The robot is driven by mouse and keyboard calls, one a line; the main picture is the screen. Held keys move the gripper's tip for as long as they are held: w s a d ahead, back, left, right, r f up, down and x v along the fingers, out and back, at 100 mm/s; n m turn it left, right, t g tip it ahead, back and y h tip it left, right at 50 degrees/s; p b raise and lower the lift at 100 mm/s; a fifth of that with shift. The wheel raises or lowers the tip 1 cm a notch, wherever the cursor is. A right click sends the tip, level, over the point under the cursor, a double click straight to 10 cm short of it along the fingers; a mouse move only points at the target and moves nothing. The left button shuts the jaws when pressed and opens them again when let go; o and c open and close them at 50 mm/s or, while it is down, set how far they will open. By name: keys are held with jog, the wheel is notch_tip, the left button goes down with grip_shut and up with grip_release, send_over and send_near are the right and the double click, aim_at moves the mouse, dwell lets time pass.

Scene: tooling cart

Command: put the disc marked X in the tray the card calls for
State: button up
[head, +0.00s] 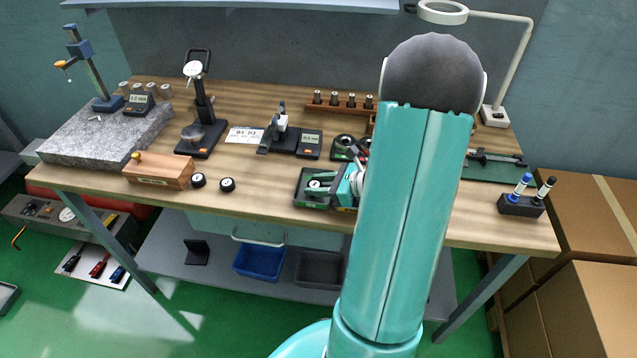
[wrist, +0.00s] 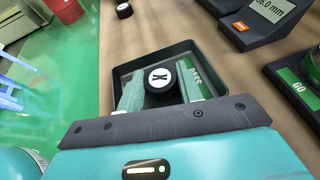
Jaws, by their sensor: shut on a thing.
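The black disc with a white top marked X (wrist: 160,78) is between my gripper's fingers (wrist: 160,88), over or inside a small dark tray (wrist: 128,70). I cannot tell whether it touches the tray floor. In the head view, my gripper (head: 333,184) is at this tray (head: 300,201) near the front edge of the bench, with the disc (head: 317,183) partly hidden.
Two other discs (head: 198,180) (head: 227,184) lie left of the tray, beside a wooden block (head: 158,171). Gauges with displays (head: 309,144) stand behind. A granite plate (head: 102,137) is at left, a pen holder (head: 521,204) at right. My arm hides part of the bench.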

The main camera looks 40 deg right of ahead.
jog(key=shift+s+f, duration=0.1)
jog(key=shift+f, duration=0.15)
